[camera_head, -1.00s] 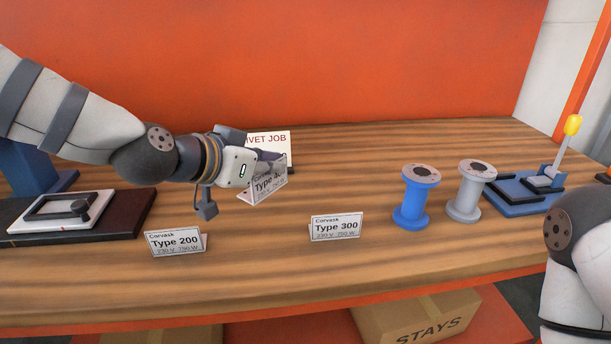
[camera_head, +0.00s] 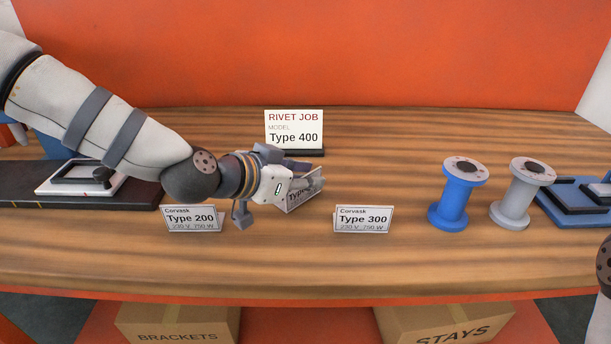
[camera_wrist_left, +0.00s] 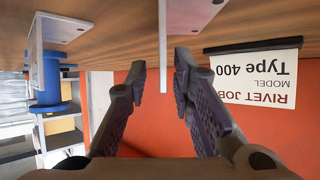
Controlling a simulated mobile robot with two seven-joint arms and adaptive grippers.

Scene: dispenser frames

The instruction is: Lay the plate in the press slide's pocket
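The Type 400 plate (camera_head: 297,196) stands tilted on the bench, partly hidden by my left gripper (camera_head: 308,178). In the left wrist view the plate (camera_wrist_left: 163,50) shows edge-on between the two spread fingertips (camera_wrist_left: 160,75), with a gap on each side. The left gripper is open around it. The press slide (camera_head: 45,187), a white frame with a dark pocket, lies on a black base (camera_head: 143,195) at the left, partly behind my left arm. My right gripper is out of view.
A job card (camera_head: 294,128) reading Type 400 stands behind the gripper. Type 200 (camera_head: 190,218) and Type 300 (camera_head: 362,218) plates stand at the front. A blue spool (camera_head: 455,200), a grey spool (camera_head: 520,198) and a blue lever device (camera_head: 572,205) are right.

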